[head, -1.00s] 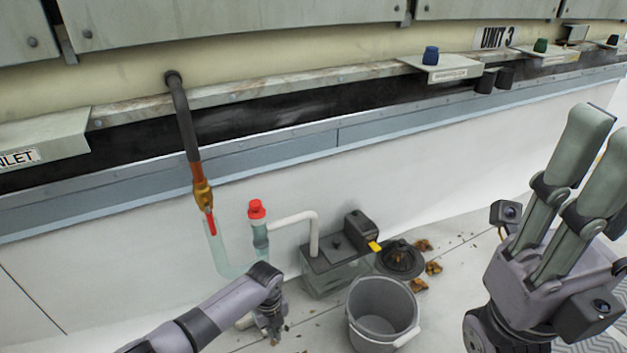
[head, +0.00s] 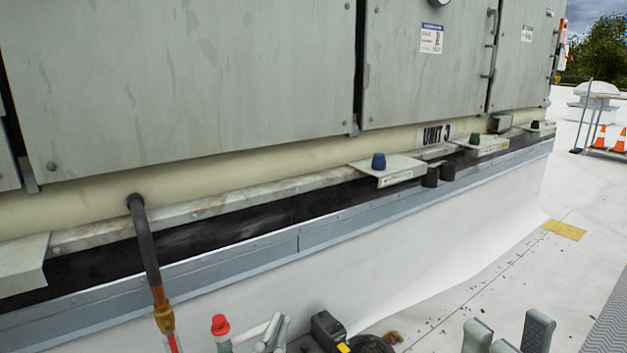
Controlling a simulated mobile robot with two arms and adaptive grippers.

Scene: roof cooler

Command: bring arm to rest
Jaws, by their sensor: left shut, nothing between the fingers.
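My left gripper (head: 276,324) shows at the bottom edge, left of centre. Its two slim grey fingers point up and lie close together, shut and empty; the rest of that arm is below the frame. It stands just right of a red-capped bottle (head: 220,326), in front of a white pipe; I cannot tell whether they touch. My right gripper (head: 508,330) is cut by the bottom edge at the right.
A grey cooler cabinet (head: 250,75) fills the back, with a ledge of coloured caps, including a blue one (head: 378,161). A dark hose (head: 143,240) hangs at left to a brass fitting (head: 164,318). A black pump box (head: 328,328) stands low. Open roof lies right, with cones (head: 600,137).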

